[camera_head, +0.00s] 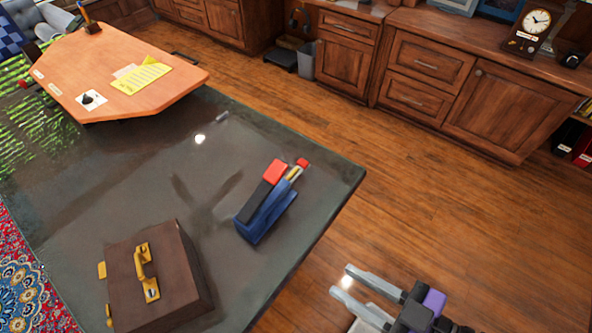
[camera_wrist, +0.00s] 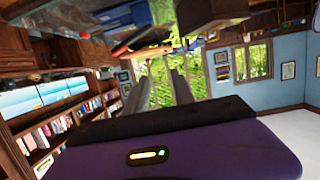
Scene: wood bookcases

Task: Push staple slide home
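A stapler (camera_head: 264,213) with a blue base and a dark top lies on the dark tabletop near its right edge. A red block (camera_head: 275,172) sits at its far end. The staple slide (camera_head: 294,173), pale with a red tip, sticks out there. My gripper (camera_head: 341,280) is below and right of the stapler, beyond the table edge, apart from it. Its two grey fingers are spread with nothing between them. The wrist view shows the fingers apart too (camera_wrist: 158,76). Blue and red parts, seemingly the stapler's, show at its top; their details are unclear.
A brown briefcase (camera_head: 150,280) with a yellow handle stands on the dark table (camera_head: 130,180) left of the stapler. An orange board (camera_head: 110,70) with papers is at the back left. Wooden cabinets (camera_head: 430,70) line the back. Open floor (camera_head: 430,210) lies right of the table.

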